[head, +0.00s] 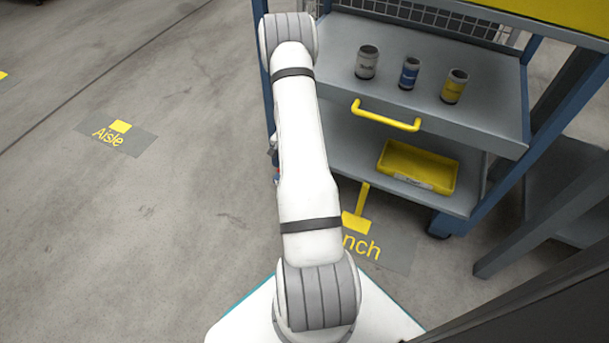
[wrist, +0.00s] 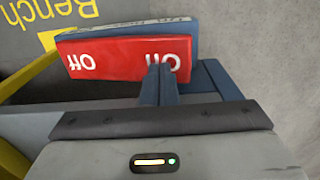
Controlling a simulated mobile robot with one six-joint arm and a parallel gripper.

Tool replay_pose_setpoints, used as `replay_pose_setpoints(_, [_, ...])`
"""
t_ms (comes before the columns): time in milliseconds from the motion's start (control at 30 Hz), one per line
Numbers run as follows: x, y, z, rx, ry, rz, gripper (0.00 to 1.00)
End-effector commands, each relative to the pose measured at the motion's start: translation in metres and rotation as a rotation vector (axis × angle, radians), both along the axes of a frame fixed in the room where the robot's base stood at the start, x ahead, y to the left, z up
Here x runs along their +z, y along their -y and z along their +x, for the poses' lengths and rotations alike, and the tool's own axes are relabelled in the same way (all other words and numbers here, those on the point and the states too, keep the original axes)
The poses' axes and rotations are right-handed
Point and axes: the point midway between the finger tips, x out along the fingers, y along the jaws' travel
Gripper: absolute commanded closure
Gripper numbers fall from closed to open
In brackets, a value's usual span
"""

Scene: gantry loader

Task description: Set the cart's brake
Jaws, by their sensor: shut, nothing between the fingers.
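The cart (head: 440,115) stands at the upper right of the head view, with a blue frame and grey shelves. In the wrist view a red panel (wrist: 110,58) on a blue part carries the word "Off" twice, upside down. I take it to be the brake's pedal.
The cart has a yellow handle (head: 385,118), three cans on its top shelf and a yellow bin (head: 417,167) below. Floor to the left is clear, with an "Aisle" label (head: 110,139).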

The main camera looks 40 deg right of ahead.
Motion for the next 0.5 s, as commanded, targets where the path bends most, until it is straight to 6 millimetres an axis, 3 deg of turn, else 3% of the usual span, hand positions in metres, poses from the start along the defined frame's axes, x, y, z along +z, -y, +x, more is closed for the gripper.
replay_pose_setpoints(500, [-0.0040, 0.0003, -0.0001, -0.001, 0.000, 0.000, 1.00])
